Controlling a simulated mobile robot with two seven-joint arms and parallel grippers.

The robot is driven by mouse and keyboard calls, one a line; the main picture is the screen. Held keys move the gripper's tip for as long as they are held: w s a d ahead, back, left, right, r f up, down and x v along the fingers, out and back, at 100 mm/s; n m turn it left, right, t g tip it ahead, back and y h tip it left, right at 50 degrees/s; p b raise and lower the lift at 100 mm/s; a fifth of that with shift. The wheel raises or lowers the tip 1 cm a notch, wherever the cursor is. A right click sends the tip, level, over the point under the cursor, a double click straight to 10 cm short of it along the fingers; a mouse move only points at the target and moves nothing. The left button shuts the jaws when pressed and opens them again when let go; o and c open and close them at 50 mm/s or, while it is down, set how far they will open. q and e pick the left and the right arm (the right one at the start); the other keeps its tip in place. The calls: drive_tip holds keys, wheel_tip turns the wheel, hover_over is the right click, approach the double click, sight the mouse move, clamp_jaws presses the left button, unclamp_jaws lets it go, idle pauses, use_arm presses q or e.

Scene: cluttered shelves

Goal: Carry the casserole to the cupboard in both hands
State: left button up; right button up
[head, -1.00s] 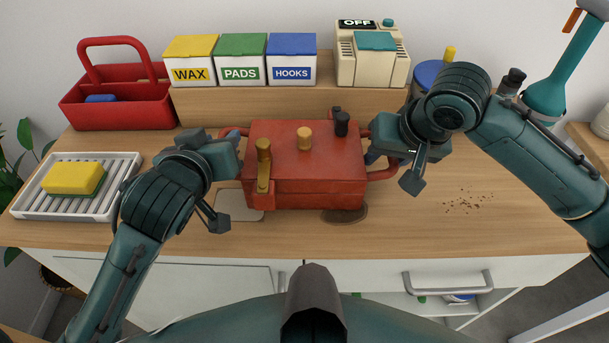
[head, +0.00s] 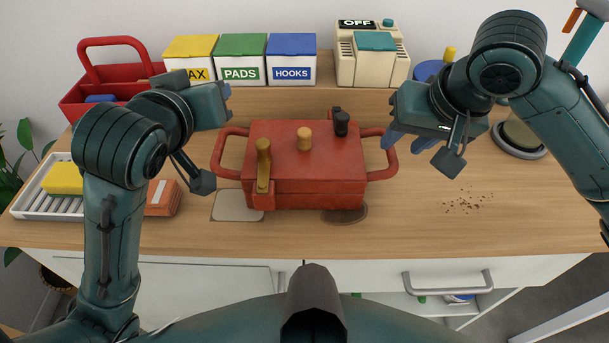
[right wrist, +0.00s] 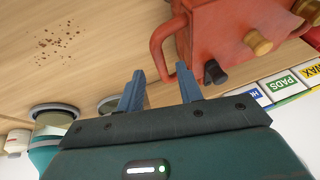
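The red casserole (head: 305,165) sits level on the wooden counter, with a loop handle at each side, a wooden knob on top, a brass-coloured lever at its left front and a black knob at its back right. My right gripper (head: 408,140) is open and empty, just right of and above the right handle (head: 382,155). In the right wrist view the fingers (right wrist: 160,90) are spread, with the handle (right wrist: 160,50) beyond them. My left gripper (head: 226,92) is above and behind the left handle (head: 222,155), apart from it; its fingers are mostly hidden.
A white cupboard front (head: 180,278) runs below the counter, with an open shelf at lower right under a grey handle (head: 447,283). Tubs, a beige machine (head: 372,60) and a red caddy (head: 100,75) stand behind. A rack (head: 30,203) and orange block (head: 163,198) are left; crumbs (head: 468,202) right.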

drive_tip(key=shift+v, duration=2.35)
drive_tip(key=shift+f, duration=0.1)
